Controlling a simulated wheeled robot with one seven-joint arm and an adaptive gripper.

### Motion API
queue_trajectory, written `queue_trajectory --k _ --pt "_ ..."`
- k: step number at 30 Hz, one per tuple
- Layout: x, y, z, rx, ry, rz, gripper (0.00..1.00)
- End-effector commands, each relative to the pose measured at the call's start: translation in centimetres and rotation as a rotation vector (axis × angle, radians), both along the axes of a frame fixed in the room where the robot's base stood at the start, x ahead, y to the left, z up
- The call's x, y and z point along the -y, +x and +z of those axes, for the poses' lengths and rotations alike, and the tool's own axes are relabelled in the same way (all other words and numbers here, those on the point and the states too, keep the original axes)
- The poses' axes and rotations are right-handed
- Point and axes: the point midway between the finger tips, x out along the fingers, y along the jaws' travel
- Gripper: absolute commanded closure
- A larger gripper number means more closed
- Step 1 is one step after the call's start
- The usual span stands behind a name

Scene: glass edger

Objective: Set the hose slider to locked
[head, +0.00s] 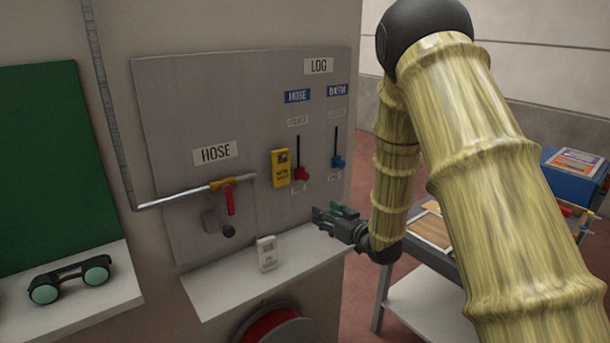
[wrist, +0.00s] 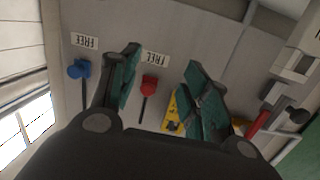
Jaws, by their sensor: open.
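The hose slider has a red knob (head: 301,173) at the low end of a black vertical slot, under the blue HOSE label (head: 297,96). In the wrist view, which is upside down, the red knob (wrist: 149,84) sits beside a FREE label (wrist: 156,59). A label above the slot in the head view is too small to read. My gripper (head: 325,212) is open and empty, below and right of the red knob in the head view. In the wrist view the knob appears between the green fingers of my gripper (wrist: 163,60), apart from them.
A blue knob (head: 338,162) sits low in the BASIN slot to the right. A pipe with a red-handled valve (head: 230,199) is farther left. A white device (head: 266,253) stands on the shelf (head: 215,291) below.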

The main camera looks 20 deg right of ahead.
Motion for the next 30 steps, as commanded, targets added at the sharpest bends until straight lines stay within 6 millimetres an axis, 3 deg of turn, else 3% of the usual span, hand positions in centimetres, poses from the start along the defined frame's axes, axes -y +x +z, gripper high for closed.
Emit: queue_trajectory --k 1,3,8,14,30 --pt "0.2 0.7 2.4 0.043 0.002 0.014 0.53" --pt "0.3 1.3 4.7 0.088 0.005 0.034 0.53" --pt "0.5 2.1 7.3 0.135 0.006 0.055 0.53" --pt "-0.2 3.8 7.6 0.136 0.006 0.058 0.53" --pt "-2.8 11.1 7.5 0.135 0.006 0.057 0.53"
